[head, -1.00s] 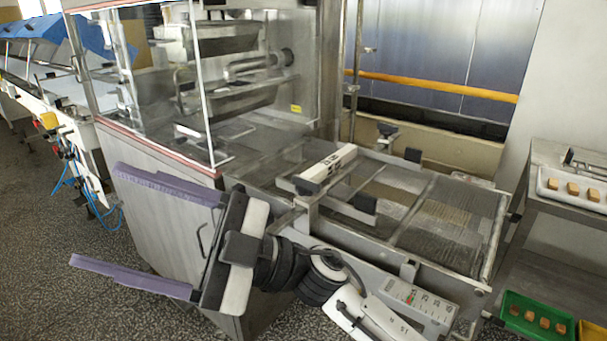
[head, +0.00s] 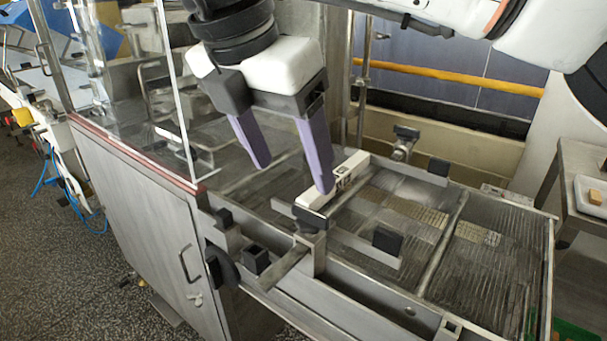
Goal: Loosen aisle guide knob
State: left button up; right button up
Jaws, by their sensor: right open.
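My right gripper (head: 293,177) hangs from the top of the view with its two purple fingers apart and nothing between them. Its fingertips point down over the mesh, beside a cream-coloured block (head: 334,184) on the guide assembly. Several black knobs or caps show: a round one (head: 221,268) on the near side, a square one (head: 256,259) beside it, and one on the guide bar (head: 388,240). Which of them is the aisle guide knob I cannot tell for sure. The gripper appears apart from all of them. My left gripper is not in view.
The mesh belt (head: 495,270) runs to the right inside a steel frame. A clear guard panel (head: 120,85) stands at the left above a steel cabinet (head: 145,215). A side table with a white tray (head: 592,196) is at the far right.

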aim_at(310, 211)
jog(key=x, duration=0.8)
jog(key=shift+s+d+f+p, duration=0.1)
jog(key=shift+s+d+p, duration=0.1)
jog(key=shift+p, duration=0.15)
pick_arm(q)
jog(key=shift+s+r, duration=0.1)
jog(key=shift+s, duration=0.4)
pick_arm(e)
jog(key=shift+w+f, duration=0.25)
jog(key=shift+f, duration=0.2)
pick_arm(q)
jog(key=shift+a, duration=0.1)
pick_arm(e)
jog(key=shift+c, duration=0.2)
jog(key=c, duration=1)
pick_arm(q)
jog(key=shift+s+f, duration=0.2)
